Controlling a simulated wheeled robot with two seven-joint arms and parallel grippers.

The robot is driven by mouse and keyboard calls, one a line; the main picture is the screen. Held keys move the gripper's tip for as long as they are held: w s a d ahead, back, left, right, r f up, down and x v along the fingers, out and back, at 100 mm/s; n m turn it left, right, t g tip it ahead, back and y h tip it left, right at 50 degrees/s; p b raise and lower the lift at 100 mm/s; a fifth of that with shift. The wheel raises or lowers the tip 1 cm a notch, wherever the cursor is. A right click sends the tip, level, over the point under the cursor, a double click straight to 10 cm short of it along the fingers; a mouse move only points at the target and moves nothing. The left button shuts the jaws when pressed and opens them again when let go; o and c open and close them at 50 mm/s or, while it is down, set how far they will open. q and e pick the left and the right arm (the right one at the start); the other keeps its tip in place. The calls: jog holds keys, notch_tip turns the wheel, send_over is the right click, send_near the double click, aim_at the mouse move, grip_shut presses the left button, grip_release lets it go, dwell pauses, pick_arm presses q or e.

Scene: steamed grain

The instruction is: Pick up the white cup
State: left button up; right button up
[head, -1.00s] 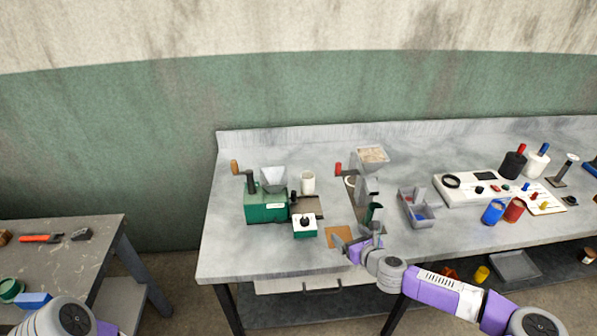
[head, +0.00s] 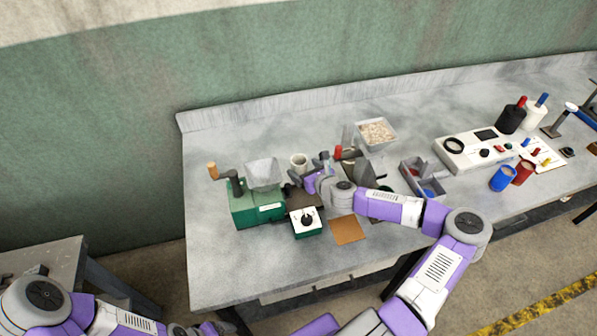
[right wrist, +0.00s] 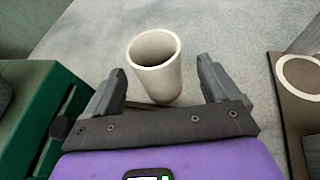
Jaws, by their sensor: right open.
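The white cup (head: 299,160) stands on the grey workbench, just right of the green grinder. My right gripper (head: 306,178) is at the cup's near side, and its fingers are small and partly hidden in the head view. In the right wrist view the cup (right wrist: 155,78) shows its open, empty-looking mouth. The open right gripper (right wrist: 162,72) has one finger on either side of the cup, with a visible gap on each side. My left arm is low at the left of the head view; its gripper (head: 218,327) is cut by the bottom edge.
The green grinder (head: 258,206) with a hopper stands left of the cup. A small box with a black knob (head: 306,221) is in front. A tray of pale grain (head: 377,133) and a grey divided bin (head: 424,178) are to the right. Bench behind the cup is clear.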

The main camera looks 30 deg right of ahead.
aim_at(304, 169)
jog(key=x, duration=0.3)
jog(key=shift+w+a+f, duration=0.1)
jog(key=shift+w+f, duration=0.05)
jog(key=shift+f, duration=0.1)
jog(key=shift+c, duration=0.2)
jog(key=c, duration=1.1)
jog(key=shift+r, duration=0.2)
notch_tip(304, 169, up, 18)
jog(key=p, duration=0.4)
jog(key=shift+f, duration=0.15)
